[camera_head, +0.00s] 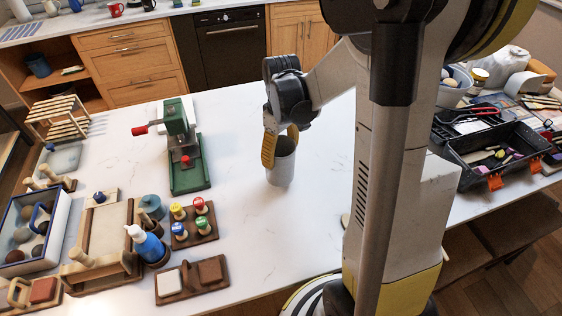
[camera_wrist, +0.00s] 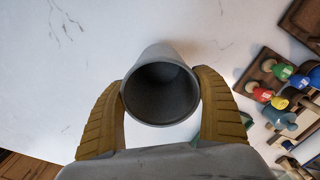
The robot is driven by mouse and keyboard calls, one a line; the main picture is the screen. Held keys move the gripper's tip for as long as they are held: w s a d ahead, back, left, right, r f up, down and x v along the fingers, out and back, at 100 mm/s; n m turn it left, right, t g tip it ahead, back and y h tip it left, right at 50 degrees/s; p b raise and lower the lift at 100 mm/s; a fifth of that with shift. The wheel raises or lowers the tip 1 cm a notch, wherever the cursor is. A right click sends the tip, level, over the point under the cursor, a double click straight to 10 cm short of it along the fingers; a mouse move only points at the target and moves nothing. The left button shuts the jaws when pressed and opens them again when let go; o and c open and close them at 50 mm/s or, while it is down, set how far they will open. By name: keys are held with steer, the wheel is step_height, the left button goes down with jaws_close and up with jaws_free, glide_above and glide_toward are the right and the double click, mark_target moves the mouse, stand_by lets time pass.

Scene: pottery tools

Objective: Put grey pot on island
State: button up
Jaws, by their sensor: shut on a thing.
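The grey pot (camera_head: 281,166) is a plain upright cylinder with an open top, at the middle of the white island (camera_head: 240,125). My gripper (camera_head: 280,145) is above it with yellow fingers around its upper part. In the wrist view the fingers of my gripper (camera_wrist: 161,108) press on the left and right of the grey pot (camera_wrist: 165,62), and its dark empty inside faces the camera. The pot's base looks to be at or very near the island top; I cannot tell whether it touches.
A green press (camera_head: 182,150) stands to the pot's left. A rack of coloured stamps (camera_head: 193,224), a blue bottle (camera_head: 147,245) and a wooden block holder (camera_head: 192,281) are at the front left. A black toolbox (camera_head: 490,150) lies at the right. The island around the pot is clear.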

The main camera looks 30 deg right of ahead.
steer(key=shift+f+b, duration=0.45)
steer(key=shift+f, duration=1.4)
steer(key=shift+f, duration=0.1)
steer(key=shift+f, duration=0.15)
steer(key=o, duration=1.4)
